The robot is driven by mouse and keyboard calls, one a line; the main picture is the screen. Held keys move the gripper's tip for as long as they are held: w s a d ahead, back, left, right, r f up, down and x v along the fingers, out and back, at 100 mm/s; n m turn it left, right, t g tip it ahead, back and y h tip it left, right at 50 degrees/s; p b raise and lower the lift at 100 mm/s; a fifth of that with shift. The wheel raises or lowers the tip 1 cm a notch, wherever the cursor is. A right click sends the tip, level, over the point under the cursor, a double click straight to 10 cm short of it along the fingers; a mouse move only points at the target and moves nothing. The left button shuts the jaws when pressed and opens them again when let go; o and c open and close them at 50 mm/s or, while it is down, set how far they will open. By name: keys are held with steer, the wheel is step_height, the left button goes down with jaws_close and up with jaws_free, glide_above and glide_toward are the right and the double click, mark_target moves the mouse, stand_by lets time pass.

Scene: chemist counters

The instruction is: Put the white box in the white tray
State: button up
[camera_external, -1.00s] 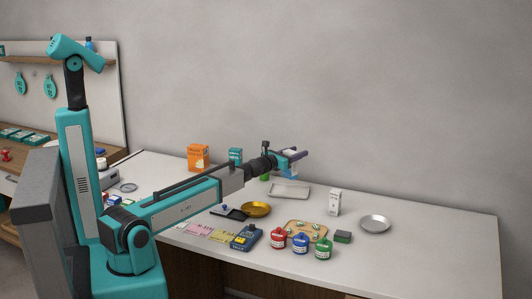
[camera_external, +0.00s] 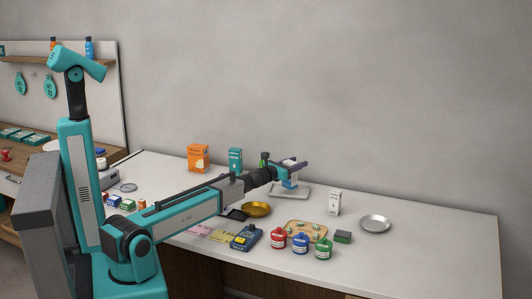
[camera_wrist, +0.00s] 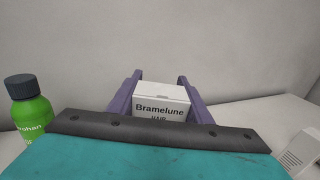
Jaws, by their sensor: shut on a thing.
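My gripper (camera_external: 293,168) is shut on a white box (camera_wrist: 160,100) with dark lettering reading "Bramelune". In the wrist view the box sits between the two purple fingers. I cannot tell whether the box touches the tray floor. The gripper and box hide part of the tray.
A gold bowl (camera_external: 257,209) is in front of the tray. A green bottle (camera_wrist: 30,115) stands left of my gripper. The counter's right end is clear.

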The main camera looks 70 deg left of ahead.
mark_target(291, 184)
steer(key=shift+f+b, duration=0.45)
steer(key=shift+f, duration=0.7)
steer(key=shift+f, duration=0.2)
steer(key=o, duration=1.1)
steer(key=shift+r, duration=0.2)
steer(key=shift+b+v, duration=0.35)
steer(key=shift+v, duration=3.4)
